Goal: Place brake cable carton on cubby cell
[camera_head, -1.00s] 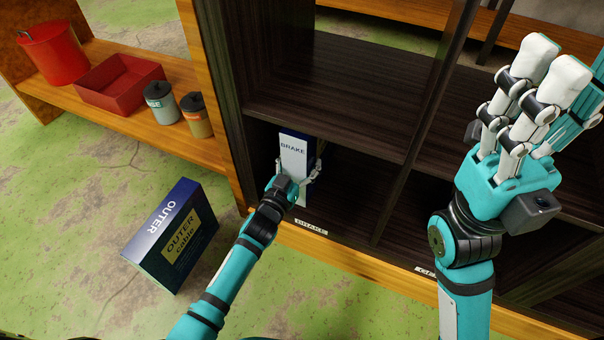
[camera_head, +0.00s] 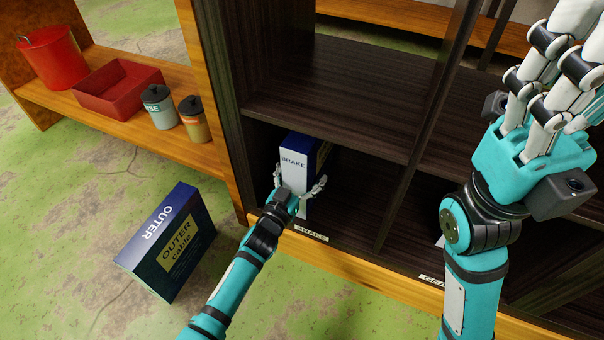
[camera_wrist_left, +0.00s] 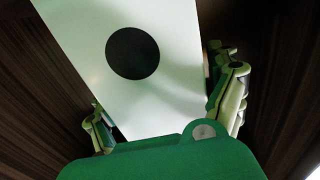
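The brake cable carton (camera_head: 294,170), with a white face reading BRAKE and blue sides, stands in the lower left cubby cell (camera_head: 355,190), above the BRAKE label (camera_head: 311,233). My left gripper (camera_head: 299,186) is at the carton's near face, with its fingers spread on either side. In the left wrist view the carton's white face with a black disc (camera_wrist_left: 133,53) lies between the fingers (camera_wrist_left: 165,112); whether they touch it is unclear. My right gripper (camera_head: 590,50) is raised at the right with its fingers apart and empty, the tips partly cut off.
An OUTER cable carton (camera_head: 172,242) stands on the floor left of the cubby. A wooden shelf (camera_head: 110,122) at the left holds a red bucket (camera_head: 52,57), a red tray (camera_head: 118,88) and two cans. A dark divider (camera_head: 405,190) bounds the cell at right.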

